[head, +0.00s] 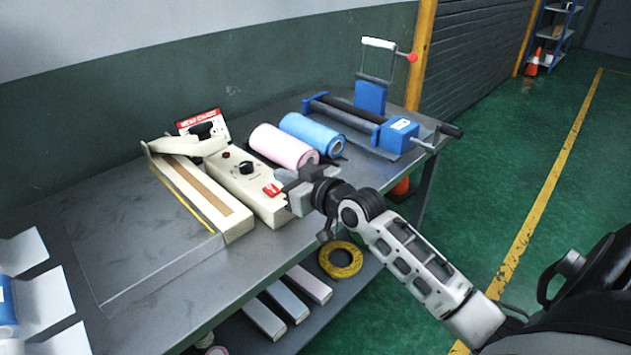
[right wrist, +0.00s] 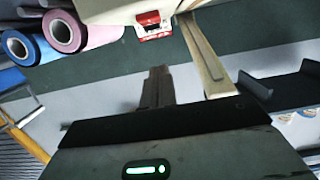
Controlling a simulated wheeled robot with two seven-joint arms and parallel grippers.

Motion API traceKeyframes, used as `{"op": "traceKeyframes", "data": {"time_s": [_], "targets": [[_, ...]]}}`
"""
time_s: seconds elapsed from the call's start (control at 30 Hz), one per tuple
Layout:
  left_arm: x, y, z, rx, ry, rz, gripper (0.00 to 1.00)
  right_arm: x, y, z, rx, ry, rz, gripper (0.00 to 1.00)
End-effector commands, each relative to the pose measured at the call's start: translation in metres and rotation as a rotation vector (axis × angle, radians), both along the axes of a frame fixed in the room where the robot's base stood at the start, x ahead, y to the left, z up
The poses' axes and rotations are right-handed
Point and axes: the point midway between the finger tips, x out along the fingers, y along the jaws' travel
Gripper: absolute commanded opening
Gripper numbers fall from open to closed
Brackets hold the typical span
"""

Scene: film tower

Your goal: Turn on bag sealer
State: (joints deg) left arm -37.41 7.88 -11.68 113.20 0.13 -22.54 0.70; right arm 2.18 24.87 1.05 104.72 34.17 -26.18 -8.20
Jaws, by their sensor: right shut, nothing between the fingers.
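The cream bag sealer (head: 236,226) lies on the grey table, with its sealing arm along the left and a control box with a black knob (head: 246,167) on the right. A red switch (head: 272,190) sits at the near end of the control box. My right gripper (head: 286,178) is shut and empty, beside the near end of the control box; the fingers also show in the right wrist view (right wrist: 158,80). They look apart from the switch. My left gripper is not in view.
Pink (head: 284,146) and blue (head: 312,132) film rolls lie behind the control box. A blue roller device (head: 395,140) stands farther right. A red-and-white sign (head: 200,122) is behind the sealer. Yellow tape (head: 341,260) is below the table edge. The table's left part is clear.

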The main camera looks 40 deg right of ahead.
Motion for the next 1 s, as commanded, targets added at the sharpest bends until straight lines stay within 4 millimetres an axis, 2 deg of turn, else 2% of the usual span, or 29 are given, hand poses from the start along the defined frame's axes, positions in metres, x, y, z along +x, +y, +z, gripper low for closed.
{"op": "traceKeyframes", "data": {"time_s": [0.03, 0.2, 0.4, 0.6, 1.0], "targets": [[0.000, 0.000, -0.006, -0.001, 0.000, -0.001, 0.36, -0.016, -0.002, -0.009, -0.005, 0.010, 0.002, 0.00], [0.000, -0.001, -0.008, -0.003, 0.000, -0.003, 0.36, -0.053, -0.008, -0.006, -0.003, 0.011, 0.001, 0.00], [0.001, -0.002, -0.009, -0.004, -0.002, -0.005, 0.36, -0.078, -0.012, -0.001, -0.001, 0.008, 0.001, 0.00], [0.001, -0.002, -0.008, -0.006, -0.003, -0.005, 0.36, -0.085, -0.013, 0.000, 0.000, 0.007, 0.001, 0.00], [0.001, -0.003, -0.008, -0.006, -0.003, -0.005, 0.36, -0.085, -0.013, 0.000, 0.000, 0.007, 0.001, 0.00]]}}
